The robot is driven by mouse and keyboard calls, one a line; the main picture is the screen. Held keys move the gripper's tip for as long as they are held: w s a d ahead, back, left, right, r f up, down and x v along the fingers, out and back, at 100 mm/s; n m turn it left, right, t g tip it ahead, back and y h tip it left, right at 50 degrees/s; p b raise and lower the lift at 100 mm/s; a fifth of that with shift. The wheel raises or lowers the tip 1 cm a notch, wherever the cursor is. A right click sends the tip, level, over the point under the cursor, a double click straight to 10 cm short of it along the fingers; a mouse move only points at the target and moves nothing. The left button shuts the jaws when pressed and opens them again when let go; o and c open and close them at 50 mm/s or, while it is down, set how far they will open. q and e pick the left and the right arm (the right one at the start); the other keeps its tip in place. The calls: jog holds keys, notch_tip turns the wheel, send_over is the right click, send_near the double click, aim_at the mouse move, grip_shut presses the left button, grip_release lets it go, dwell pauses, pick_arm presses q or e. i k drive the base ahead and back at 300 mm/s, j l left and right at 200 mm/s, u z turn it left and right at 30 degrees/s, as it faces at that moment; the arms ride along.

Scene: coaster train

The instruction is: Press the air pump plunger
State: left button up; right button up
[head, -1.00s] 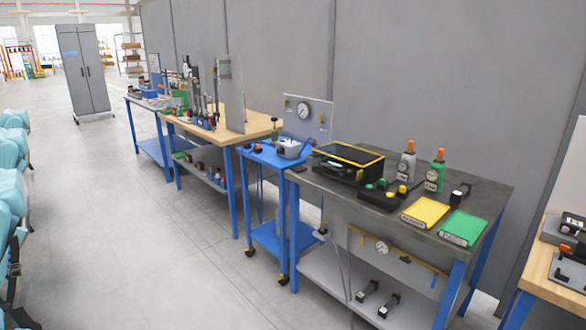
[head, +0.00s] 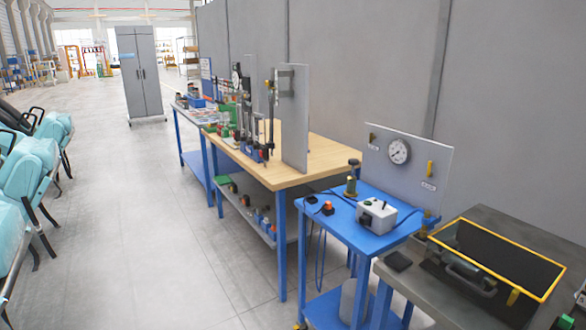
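A blue cart (head: 335,228) stands at centre right, with a gauge panel (head: 415,172) at its back. In front of the panel sits a pale box (head: 376,217) with a dark front part and a cable. A small item with an orange-red top (head: 327,208) lies near the cart's left edge. Neither of my grippers is in view.
A wooden-topped workbench (head: 320,155) with tools stands beyond the cart. A grey bench (head: 405,283) with a yellow-rimmed black case (head: 470,273) is at the near right. Teal seats (head: 32,157) line the left. The floor (head: 160,230) between is clear.

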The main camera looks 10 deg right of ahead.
aim_at(353, 162)
jog(key=i+j+z, duration=0.1)
jog(key=i+z, duration=0.15)
jog(key=i, duration=0.25)
jog(key=i+j+z, duration=0.2)
jog(key=i, duration=0.3)
jog(key=i+j+z, duration=0.25)
jog(key=i, duration=0.25)
jog(key=i+j+z, duration=0.1)
jog(key=i+z, duration=0.25)
jog(key=i+j+z, duration=0.2)
jog(key=z, duration=0.15)
jog(key=i+j+z, duration=0.2)
jog(key=z, duration=0.15)
